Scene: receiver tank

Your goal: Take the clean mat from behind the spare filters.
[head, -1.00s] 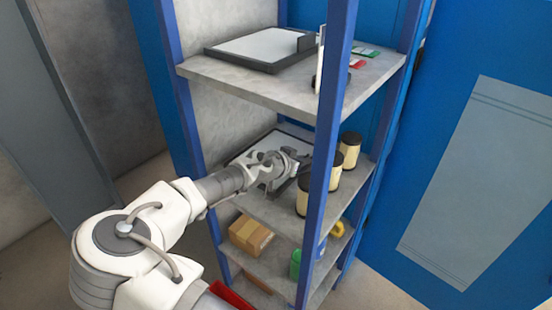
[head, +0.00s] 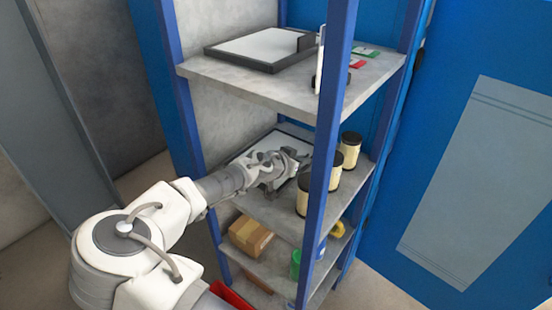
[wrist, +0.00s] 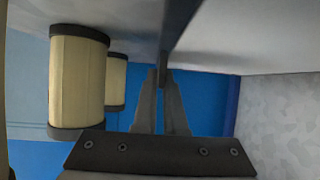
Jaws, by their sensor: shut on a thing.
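The clean mat (head: 258,148), a pale sheet with a dark rim, lies on the middle shelf, partly hidden by my arm. Its pale face also fills the upper right of the wrist view (wrist: 255,38). My gripper (head: 290,172) is at the mat's side toward the filters. In the wrist view my fingertips (wrist: 165,75) are shut on the mat's dark rim. The spare filters are cream cylinders with dark ends: a near one (head: 303,195), a middle one (head: 335,170) and a far one (head: 350,150). They stand right of my gripper, apart from it.
A blue front post (head: 325,150) rises close to the filters. The upper shelf (head: 285,95) is above my gripper and holds a dark tray (head: 225,50) with a pale sheet. A cardboard box (head: 250,235) and a green item (head: 295,264) are below.

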